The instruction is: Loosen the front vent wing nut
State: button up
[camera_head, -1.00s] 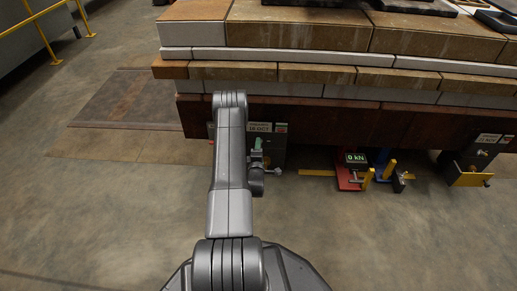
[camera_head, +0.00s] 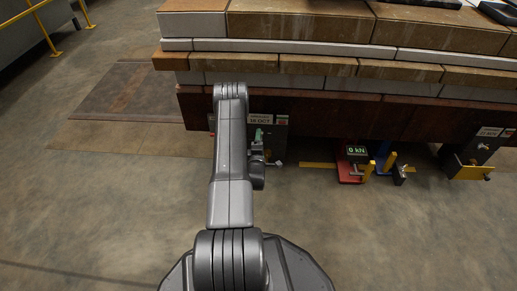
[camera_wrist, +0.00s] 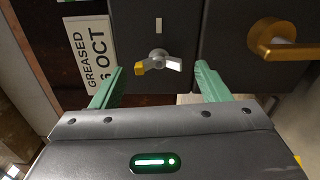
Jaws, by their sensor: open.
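A wing nut (camera_wrist: 158,62) sits on a dark panel (camera_wrist: 180,25) in the wrist view, with one yellow wing and one pale silver wing spread roughly level. My gripper (camera_wrist: 158,72) is open, with one green finger on either side of the nut. The nut shows in the gap between the fingers, and I see no contact with it. In the head view one green finger of my gripper (camera_head: 259,135) shows beside my arm, in front of the labelled panel; the arm hides part of this area.
A white label (camera_wrist: 92,50) reading "GREASED" and "OCT" is left of the nut. A brass handle (camera_wrist: 280,40) sticks out to the right. Under the stack (camera_head: 300,65) are a red jack (camera_head: 349,174) with a "0 kN" display and a yellow-based bracket (camera_head: 468,172).

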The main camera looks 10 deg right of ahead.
jog(key=p+v, duration=0.4)
jog(key=v, duration=0.9)
jog(key=shift+s, duration=0.2)
jog(key=shift+w, duration=0.1)
jog(key=b+x, duration=0.4)
jog(key=x, duration=0.9)
jog(key=shift+w, duration=0.35)
jog(key=shift+s, duration=0.15)
jog(key=p+v, duration=0.4)
jog(key=v, duration=0.9)
jog(key=w+d+m+b, duration=0.4)
jog(key=w+m, duration=0.8)
jog(key=m, duration=0.6)
jog(key=shift+w+r+m, duration=0.3)
jog(key=shift+w+m, duration=0.05)
jog(key=shift+m, duration=0.05)
